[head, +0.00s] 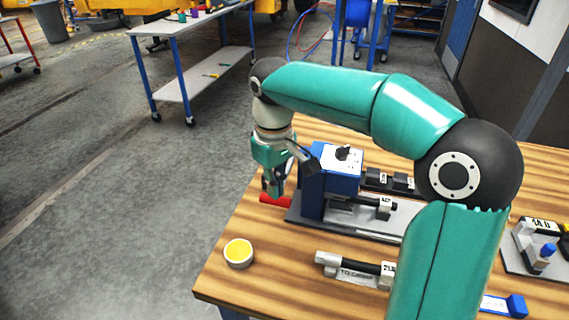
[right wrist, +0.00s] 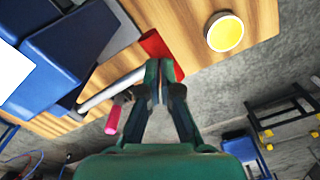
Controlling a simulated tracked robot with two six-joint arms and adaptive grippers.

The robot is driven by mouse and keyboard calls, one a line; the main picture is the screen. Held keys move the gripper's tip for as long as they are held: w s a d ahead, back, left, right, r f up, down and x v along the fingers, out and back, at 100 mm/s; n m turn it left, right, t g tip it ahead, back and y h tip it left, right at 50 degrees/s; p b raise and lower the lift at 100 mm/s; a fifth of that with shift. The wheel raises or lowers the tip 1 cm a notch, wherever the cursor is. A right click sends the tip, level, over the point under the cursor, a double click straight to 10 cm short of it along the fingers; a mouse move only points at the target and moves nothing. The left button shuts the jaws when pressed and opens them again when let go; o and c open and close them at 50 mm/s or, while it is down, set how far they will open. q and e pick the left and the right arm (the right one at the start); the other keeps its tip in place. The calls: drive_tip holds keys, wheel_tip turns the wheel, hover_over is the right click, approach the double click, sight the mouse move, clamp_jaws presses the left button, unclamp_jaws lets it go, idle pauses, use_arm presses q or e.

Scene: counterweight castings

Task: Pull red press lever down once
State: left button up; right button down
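The red press lever (head: 274,200) is a red grip low at the left of the blue press (head: 340,171), just above the table's left part. My right gripper (head: 272,189) points down at this grip, its fingertips at or just above it. In the right wrist view, my right gripper (right wrist: 160,68) has its fingers drawn close together. The red grip (right wrist: 154,43) shows just beyond and beside the tips, partly hidden by them; exact contact is unclear. A silver rod (right wrist: 108,90) runs from the press side towards the fingers. My left gripper is not in view.
A yellow-topped round button (head: 238,252) sits on the wooden table (head: 225,285) near its left edge. A grey fixture (head: 350,272) lies in front of the press, and another (head: 530,262) stands at the right. A workbench (head: 185,30) stands behind; open floor is left.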

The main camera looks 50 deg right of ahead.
wheel_tip(320, 180, up, 9)
drive_tip(key=p, duration=0.8)
drive_tip(key=shift+r+p, duration=0.15)
drive_tip(key=shift+p, duration=0.25)
idle(0.3)
